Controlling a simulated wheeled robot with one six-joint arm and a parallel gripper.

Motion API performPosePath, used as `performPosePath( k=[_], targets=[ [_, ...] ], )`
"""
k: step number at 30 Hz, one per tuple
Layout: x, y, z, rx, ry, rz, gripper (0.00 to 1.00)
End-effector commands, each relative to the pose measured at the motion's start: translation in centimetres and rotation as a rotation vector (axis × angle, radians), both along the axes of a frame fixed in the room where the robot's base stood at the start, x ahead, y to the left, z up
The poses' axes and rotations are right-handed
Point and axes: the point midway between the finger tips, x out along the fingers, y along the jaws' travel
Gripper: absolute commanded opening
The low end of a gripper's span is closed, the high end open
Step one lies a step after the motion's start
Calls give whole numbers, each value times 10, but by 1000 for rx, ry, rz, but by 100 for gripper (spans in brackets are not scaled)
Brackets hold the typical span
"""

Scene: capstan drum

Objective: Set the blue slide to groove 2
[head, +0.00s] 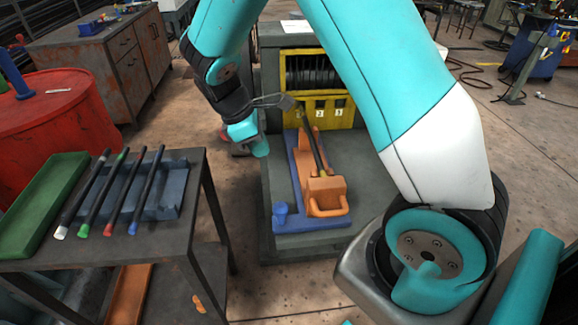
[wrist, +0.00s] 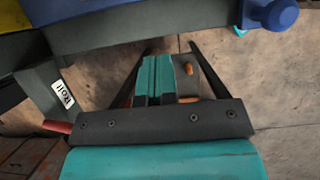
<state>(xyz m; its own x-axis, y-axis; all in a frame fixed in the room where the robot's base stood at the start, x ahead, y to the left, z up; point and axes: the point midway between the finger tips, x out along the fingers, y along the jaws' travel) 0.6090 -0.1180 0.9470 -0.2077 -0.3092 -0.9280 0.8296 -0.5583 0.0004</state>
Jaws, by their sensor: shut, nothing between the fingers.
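The blue slide (head: 297,195) lies on the grey machine bed, with a round blue knob (head: 282,213) at its near left corner. An orange carriage (head: 325,190) with a loop handle sits on it. A dark rod (head: 314,150) runs from the carriage toward the yellow panel (head: 345,115), which has numbered openings; 2 and 3 are legible. I cannot tell which groove the slide is set to. My gripper (head: 259,150) is shut and empty, left of the slide and apart from it. In the wrist view its fingers (wrist: 163,68) are together, and the knob (wrist: 270,14) shows upper right.
A dark drum (head: 302,72) sits behind the yellow panel. At left, a metal table (head: 75,245) carries a green tray (head: 40,200) and several dark rods with coloured ends on a blue-grey rack (head: 170,190). A red barrel (head: 60,125) stands behind it. Floor shows between table and machine.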

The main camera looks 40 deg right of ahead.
Motion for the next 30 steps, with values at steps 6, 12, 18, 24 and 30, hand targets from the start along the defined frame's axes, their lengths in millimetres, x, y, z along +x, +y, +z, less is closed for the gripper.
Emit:
performPosePath(
  k=[6,12,18,24,30],
  targets=[
    [-12,-16,-46,0,7,-3,0],
    [-24,-35,-64,1,2,-5,0],
    [-36,-52,-65,2,-1,-4,0],
    [-38,-55,-66,2,-1,-2,0],
    [-38,-55,-66,2,-1,-2,0]
  ],
)
